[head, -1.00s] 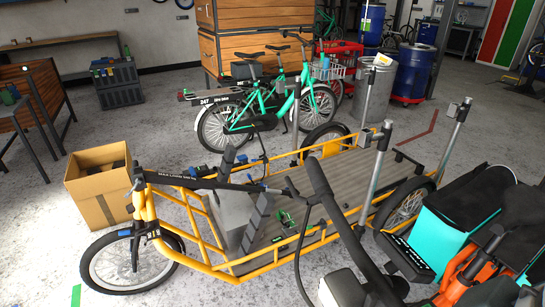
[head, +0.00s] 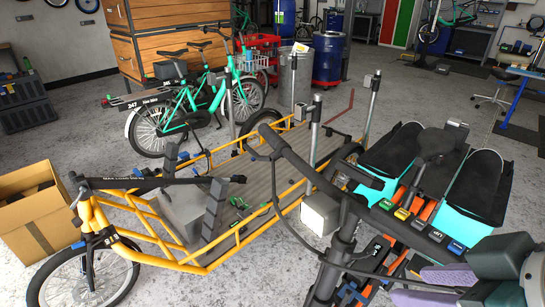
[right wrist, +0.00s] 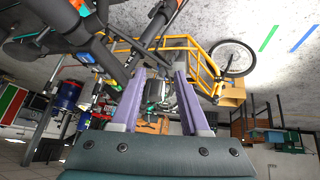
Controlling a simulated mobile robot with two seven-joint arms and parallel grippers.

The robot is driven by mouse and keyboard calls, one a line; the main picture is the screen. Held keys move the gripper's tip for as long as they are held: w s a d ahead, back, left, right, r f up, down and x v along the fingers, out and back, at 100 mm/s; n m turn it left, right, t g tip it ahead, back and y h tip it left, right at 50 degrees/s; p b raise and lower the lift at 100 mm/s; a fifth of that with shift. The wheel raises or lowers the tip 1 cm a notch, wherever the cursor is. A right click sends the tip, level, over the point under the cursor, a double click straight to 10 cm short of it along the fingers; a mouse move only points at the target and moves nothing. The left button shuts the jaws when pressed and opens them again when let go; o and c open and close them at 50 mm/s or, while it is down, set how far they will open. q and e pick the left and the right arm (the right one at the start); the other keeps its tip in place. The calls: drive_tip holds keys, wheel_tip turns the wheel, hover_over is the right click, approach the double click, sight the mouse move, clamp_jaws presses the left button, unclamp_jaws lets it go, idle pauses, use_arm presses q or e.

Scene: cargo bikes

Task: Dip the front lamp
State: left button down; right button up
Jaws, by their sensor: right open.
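The likely front lamp is a pale, boxy housing (head: 320,213) on the near cargo bike, below its dark handlebar (head: 300,168), in the head view. It faces away to the left, and I cannot make out its tilt. My right gripper (head: 408,284) is at the lower right of the head view, its purple fingers apart and empty, to the right of and nearer than the lamp, not touching it. In the right wrist view, which is upside down, the open fingers (right wrist: 160,72) show with bike frames beyond them. I cannot pick out the lamp there. My left gripper is not in view.
Coloured-label controls (head: 402,214) and teal-black bags (head: 478,185) on the near bike crowd the space by my right arm. A yellow cargo bike (head: 222,258) stands behind, with a cardboard box (head: 40,222) at left.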

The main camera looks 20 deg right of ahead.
sight(348, 200)
drive_tip(key=shift+w+d+f+n+t+y+b, duration=0.45)
drive_tip(key=shift+w+t+b, duration=0.6)
drive_tip(key=shift+w, duration=1.65)
drive_tip(key=shift+w+d+f+t+y+b, duration=0.2)
drive_tip(key=shift+w+t+y+b, duration=0.7)
drive_tip(key=shift+w, duration=1.8)
drive_tip(key=shift+w+d+f+n+t+y+b, duration=0.1)
drive_tip(key=shift+w+f+n+t+y+b, duration=0.25)
drive_tip(key=shift+w+t+b, duration=1.6)
drive_tip(key=shift+w+g+p, duration=0.7)
drive_tip(key=shift+w+g, duration=0.05)
drive_tip(key=shift+g, duration=0.15)
clamp_jaws()
